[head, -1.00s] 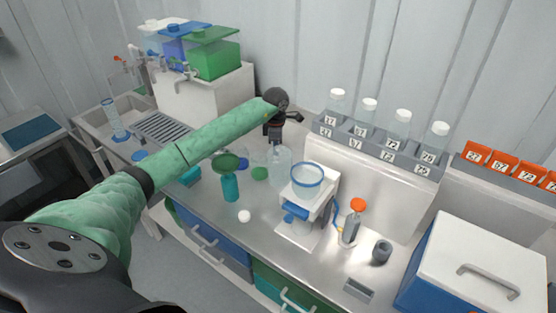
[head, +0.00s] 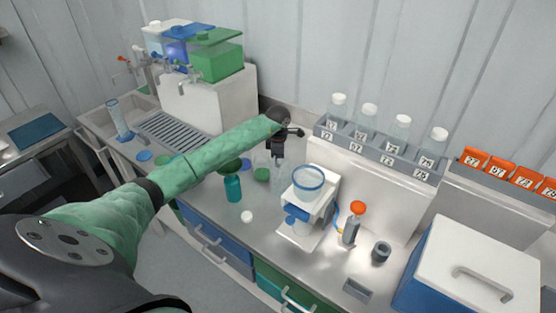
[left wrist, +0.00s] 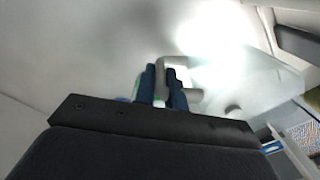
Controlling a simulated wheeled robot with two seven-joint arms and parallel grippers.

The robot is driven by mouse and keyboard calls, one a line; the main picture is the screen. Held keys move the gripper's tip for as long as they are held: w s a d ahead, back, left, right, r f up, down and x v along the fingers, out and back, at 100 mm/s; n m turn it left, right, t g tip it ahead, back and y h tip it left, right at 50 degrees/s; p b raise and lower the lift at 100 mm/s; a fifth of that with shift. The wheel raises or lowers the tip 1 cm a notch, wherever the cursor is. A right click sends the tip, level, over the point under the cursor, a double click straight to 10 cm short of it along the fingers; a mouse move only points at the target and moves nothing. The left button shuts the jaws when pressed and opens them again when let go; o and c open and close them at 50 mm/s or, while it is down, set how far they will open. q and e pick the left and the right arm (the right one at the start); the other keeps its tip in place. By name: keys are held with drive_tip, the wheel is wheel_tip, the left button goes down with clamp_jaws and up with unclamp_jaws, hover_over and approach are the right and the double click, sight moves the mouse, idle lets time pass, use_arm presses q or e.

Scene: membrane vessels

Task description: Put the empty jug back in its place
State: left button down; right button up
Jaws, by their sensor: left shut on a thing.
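My left gripper (head: 277,150) reaches over the back of the counter, pointing down. In the left wrist view its dark fingers (left wrist: 161,88) are shut on the pale handle (left wrist: 193,97) of a clear jug. The jug body (left wrist: 250,80) extends to the right of the fingers there, and no liquid can be made out in it. In the head view the clear jug (head: 277,178) is faint below the gripper, left of the white filter stand. I cannot tell whether its base touches the counter. My right gripper is not in view.
The white stand with a blue-rimmed funnel (head: 308,181) is close right of the jug. A vial rack (head: 380,150) stands behind, right. A draining grid (head: 172,135) and coloured tanks (head: 215,60) are further left.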

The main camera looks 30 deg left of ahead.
use_arm(q)
drive_tip(key=shift+f, duration=0.15)
drive_tip(key=c, duration=1.5)
unclamp_jaws()
drive_tip(key=shift+o, duration=0.2)
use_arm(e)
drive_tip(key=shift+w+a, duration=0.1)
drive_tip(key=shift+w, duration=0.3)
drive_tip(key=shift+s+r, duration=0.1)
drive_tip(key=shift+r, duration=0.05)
